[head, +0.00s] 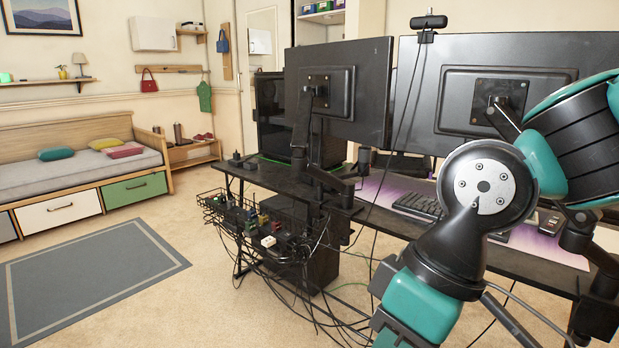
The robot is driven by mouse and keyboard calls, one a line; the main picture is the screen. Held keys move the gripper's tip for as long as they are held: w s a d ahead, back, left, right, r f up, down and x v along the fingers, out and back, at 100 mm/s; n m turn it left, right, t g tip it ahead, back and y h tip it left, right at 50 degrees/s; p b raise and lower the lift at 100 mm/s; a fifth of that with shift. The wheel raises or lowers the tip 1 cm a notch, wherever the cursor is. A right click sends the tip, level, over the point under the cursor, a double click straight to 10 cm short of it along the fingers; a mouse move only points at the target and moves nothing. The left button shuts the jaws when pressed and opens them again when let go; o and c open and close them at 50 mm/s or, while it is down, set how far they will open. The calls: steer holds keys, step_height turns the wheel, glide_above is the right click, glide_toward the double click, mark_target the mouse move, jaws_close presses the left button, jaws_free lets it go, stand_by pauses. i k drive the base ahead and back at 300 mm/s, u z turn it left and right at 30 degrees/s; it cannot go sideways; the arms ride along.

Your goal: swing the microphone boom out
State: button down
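I cannot make out a microphone or its boom for certain in the head view. Two monitors are seen from behind on the black desk (262,186): a left monitor (372,82) and a right monitor (440,70), each on a black arm mount. My own teal and black arm covers the right side of the picture and hides part of the right monitor and desk. My gripper is out of the picture.
A webcam (428,22) sits on the right monitor, its cable hanging down. A wire cable tray (222,205) with plugs and loose cables hangs at the desk's near edge. A keyboard (418,205) lies on a purple mat. Floor around the grey rug (90,275) is clear.

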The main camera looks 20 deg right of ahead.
mark_target(352, 173)
steer(key=u, duration=0.35)
steer(key=i, duration=1)
steer(key=u, duration=0.05)
